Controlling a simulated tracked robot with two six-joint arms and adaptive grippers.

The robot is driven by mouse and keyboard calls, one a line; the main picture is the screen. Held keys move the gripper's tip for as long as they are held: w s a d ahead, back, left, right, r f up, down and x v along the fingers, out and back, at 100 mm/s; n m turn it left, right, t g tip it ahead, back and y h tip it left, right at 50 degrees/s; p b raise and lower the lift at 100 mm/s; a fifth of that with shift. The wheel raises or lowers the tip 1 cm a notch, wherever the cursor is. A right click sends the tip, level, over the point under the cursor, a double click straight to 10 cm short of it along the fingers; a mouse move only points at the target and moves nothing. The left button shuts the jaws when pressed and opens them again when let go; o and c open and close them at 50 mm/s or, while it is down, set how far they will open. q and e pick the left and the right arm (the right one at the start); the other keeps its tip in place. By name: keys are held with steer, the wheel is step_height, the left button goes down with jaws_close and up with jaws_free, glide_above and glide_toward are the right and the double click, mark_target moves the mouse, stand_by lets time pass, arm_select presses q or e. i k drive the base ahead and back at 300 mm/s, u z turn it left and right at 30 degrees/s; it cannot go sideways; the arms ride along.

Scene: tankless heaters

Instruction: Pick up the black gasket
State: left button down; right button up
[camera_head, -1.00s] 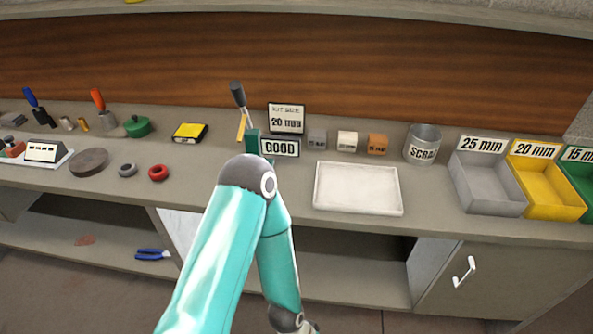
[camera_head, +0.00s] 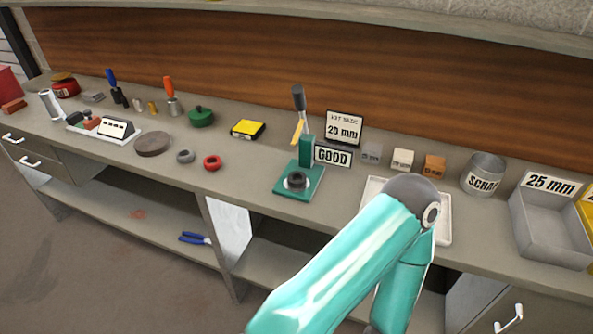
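A black gasket (camera_head: 296,180), a thick dark ring, sits on the flat plate of a green press fixture (camera_head: 313,191) on the workbench. The fixture has an upright lever with a dark grip behind the ring. One of my teal arms (camera_head: 345,260) rises from the bottom of the head view, bends at its elbow over the white tray and goes down again. It is to the right of the gasket and apart from it. Neither of my grippers shows in the view.
A grey ring (camera_head: 185,156) and a red ring (camera_head: 212,162) lie left of the fixture. A GOOD sign (camera_head: 332,156) stands beside it. The white tray (camera_head: 446,228), scrap can (camera_head: 483,175) and a grey 25 mm bin (camera_head: 548,230) are to the right. Bench front left of the fixture is clear.

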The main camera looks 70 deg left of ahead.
mark_target(295, 174)
steer(key=u, duration=0.15)
steer(key=k, duration=1.2)
steer(key=u, duration=3.35)
steer(key=k, duration=0.1)
steer(key=z, duration=1.35)
steer(key=i, duration=0.9)
steer(key=u, duration=0.05)
